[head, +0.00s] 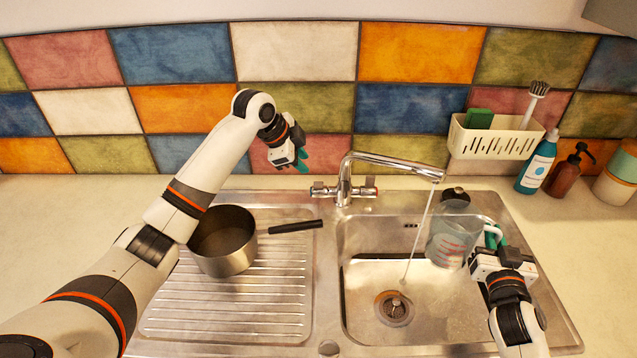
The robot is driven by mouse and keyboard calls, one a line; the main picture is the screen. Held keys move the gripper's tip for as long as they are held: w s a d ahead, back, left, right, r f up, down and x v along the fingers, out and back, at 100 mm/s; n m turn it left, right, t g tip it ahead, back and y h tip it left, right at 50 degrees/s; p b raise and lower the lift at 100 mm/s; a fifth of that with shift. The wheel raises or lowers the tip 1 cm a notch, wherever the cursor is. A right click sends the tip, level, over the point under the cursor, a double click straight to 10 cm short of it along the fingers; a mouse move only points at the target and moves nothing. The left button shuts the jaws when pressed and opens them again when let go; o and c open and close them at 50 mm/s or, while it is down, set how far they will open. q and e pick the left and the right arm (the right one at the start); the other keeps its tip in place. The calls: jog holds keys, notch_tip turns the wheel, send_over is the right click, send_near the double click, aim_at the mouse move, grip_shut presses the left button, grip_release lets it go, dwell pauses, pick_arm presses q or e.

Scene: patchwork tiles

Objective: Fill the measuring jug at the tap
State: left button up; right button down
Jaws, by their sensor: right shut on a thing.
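The clear measuring jug (451,240) with red markings is over the right part of the sink basin (455,305). My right gripper (494,238) is shut on the jug's handle at its right side. The chrome tap (395,165) is running. A thin water stream (418,235) falls from its spout, passes left of the jug in this view and lands near the drain (394,308). I see no clear water level in the jug. My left gripper (302,160) hangs behind and left of the tap, near the tiles; its finger gap is not clear.
A saucepan (224,250) stands on the ribbed drainboard (235,312), its handle pointing right toward the tap. A white rack (490,142) with a sponge and brush is on the wall. A blue bottle (537,165) and a brown bottle (564,178) stand at the right.

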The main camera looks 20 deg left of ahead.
aim_at(319, 183)
pick_arm(q)
jog(key=shift+m, duration=0.3)
jog(key=x, duration=1.2)
jog(key=shift+s+a+f, duration=0.25)
jog(key=shift+a, duration=0.05)
grip_shut()
